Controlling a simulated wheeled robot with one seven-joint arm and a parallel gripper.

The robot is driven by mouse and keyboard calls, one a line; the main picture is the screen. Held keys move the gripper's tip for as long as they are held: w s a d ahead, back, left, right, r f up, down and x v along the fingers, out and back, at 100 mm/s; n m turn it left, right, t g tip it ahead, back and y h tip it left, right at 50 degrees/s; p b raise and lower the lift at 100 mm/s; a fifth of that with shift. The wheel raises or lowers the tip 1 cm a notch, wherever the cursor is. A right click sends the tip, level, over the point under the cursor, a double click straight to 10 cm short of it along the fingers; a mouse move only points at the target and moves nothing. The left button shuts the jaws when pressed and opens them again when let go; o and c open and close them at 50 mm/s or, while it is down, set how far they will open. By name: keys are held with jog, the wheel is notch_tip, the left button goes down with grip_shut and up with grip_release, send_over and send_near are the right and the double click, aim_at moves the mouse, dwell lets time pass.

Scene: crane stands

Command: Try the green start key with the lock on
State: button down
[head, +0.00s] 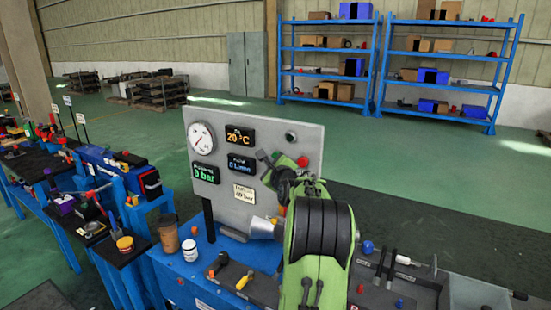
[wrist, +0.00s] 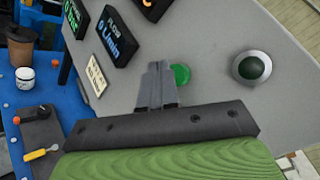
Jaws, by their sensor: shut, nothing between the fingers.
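The green start key (wrist: 182,74) is a round green button on the grey panel. My gripper (wrist: 157,68) is shut and empty, with its fingertips close beside the key's left side, covering part of it. I cannot tell whether they touch the key or the panel. In the head view my gripper (head: 264,157) is in front of the panel, and the green key is hidden behind my arm. No lock can be made out for certain.
The panel (head: 228,190) carries a round gauge (head: 201,138), displays reading 20 °C and 0 bar, and a round dark green lamp (wrist: 252,67). A red button (head: 303,161) is right of my gripper. A brown cup (head: 168,235) and white jar (head: 190,250) stand on the bench.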

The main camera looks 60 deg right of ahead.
jog(key=shift+d, duration=0.1)
dwell(0.3)
jog(key=shift+d+p, duration=0.3)
jog(key=shift+d, duration=0.05)
jog(key=shift+w+d+p, duration=0.1)
jog(key=shift+d+p, duration=0.25)
jog(key=shift+d, duration=0.15)
dwell(0.7)
jog(key=shift+a, duration=0.15)
jog(key=shift+a+b, duration=0.65)
jog(key=shift+a, duration=0.1)
jog(key=shift+a, duration=0.1)
jog(key=a+b, duration=0.2)
jog(key=a, duration=0.3)
jog(key=shift+s+b, duration=0.35)
jog(key=shift+b, duration=0.05)
